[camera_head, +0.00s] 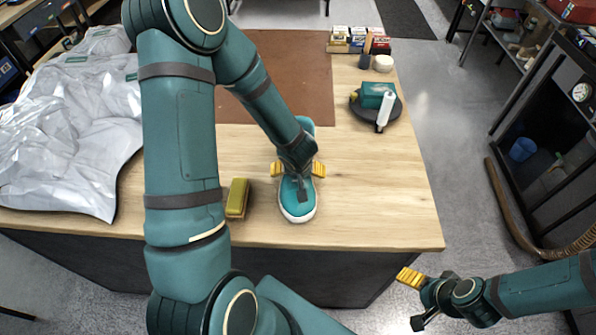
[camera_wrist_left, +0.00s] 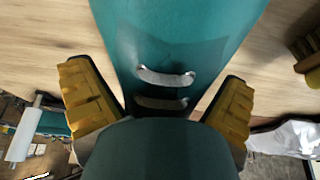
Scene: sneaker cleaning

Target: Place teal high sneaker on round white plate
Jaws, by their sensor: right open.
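The teal high sneaker (camera_head: 291,198) lies on the wooden table near its front edge, its rounded white-edged end toward me. My left gripper (camera_head: 298,169) is above it, with a yellow finger on each side. In the left wrist view the sneaker (camera_wrist_left: 175,35) passes between the spread fingers of the left gripper (camera_wrist_left: 161,105); contact is unclear. Part of the sneaker is hidden by my arm. My right gripper (camera_head: 414,300) is open and empty beyond the table's front right corner. I see no clear plate; a small round white object (camera_head: 384,63) stands at the back right.
A yellow-topped brush (camera_head: 237,197) lies left of the sneaker. A dark round tray (camera_head: 393,117) holds a teal box (camera_head: 373,92) and a white bottle (camera_head: 385,110). A brown mat (camera_head: 300,75) covers the back. Silvery wrapping (camera_head: 70,140) lies left. The front right tabletop is clear.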

